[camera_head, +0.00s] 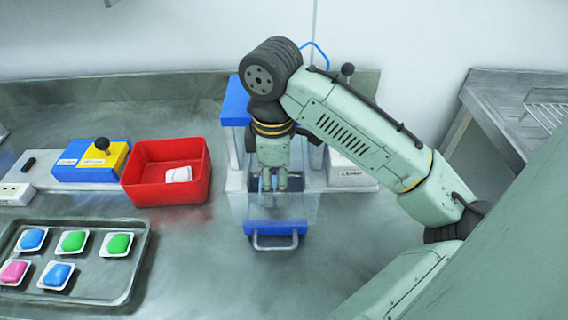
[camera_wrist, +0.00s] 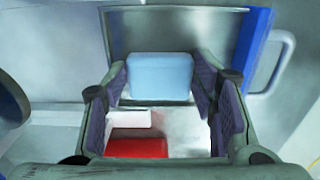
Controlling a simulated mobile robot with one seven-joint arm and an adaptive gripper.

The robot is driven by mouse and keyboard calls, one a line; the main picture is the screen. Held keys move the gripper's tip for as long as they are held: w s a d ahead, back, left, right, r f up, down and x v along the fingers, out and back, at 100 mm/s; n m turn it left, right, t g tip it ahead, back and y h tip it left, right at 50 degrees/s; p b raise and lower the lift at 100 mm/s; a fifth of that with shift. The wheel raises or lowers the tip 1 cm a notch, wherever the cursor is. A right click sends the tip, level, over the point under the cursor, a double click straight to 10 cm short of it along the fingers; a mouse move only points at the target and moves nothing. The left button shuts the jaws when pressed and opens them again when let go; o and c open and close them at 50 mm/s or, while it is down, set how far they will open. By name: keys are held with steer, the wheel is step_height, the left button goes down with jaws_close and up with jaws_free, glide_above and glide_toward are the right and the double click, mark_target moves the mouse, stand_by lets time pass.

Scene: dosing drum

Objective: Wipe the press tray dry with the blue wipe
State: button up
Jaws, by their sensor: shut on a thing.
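My gripper (camera_head: 276,190) points down into the press tray, a clear-walled drawer with a blue front (camera_head: 275,228) and a grey handle. In the wrist view my gripper (camera_wrist: 165,85) is shut on a light blue block-shaped wipe (camera_wrist: 160,76), which sits between the fingertips. The tray's blue front (camera_wrist: 252,45) and its handle show at the right of that view. The fingers mostly hide the wipe in the head view. I cannot tell whether the wipe touches the tray floor, and I see no clear wet patch there.
A red bin (camera_head: 139,188) holding a white item stands left of the press, near a blue and yellow box (camera_head: 92,162). A metal tray (camera_head: 120,292) with several coloured pods lies at front left. A block marked LOAD (camera_head: 350,178) stands right.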

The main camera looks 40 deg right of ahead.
steer(key=shift+w+a, duration=0.35)
steer(key=shift+a, duration=0.05)
steer(key=shift+s+d+p, duration=0.2)
steer(key=shift+s+d, duration=0.45)
steer(key=shift+d, duration=0.15)
steer(key=shift+s+d+p, duration=0.15)
steer(key=shift+s+d, duration=0.45)
steer(key=shift+d, duration=0.2)
steer(key=shift+w+a, duration=0.65)
steer(key=shift+a, duration=0.15)
steer(key=shift+w+a, duration=0.6)
steer(key=shift+a, duration=0.2)
steer(key=shift+s+d+r, duration=0.55)
steer(key=shift+s+d, duration=0.1)
steer(key=shift+d, duration=0.15)
steer(key=shift+s+a+r, duration=0.1)
steer(key=shift+s+a, duration=0.35)
steer(key=shift+s, duration=0.2)
steer(key=shift+s+a, duration=0.45)
steer(key=shift+s, duration=0.2)
steer(key=shift+f, duration=0.75)
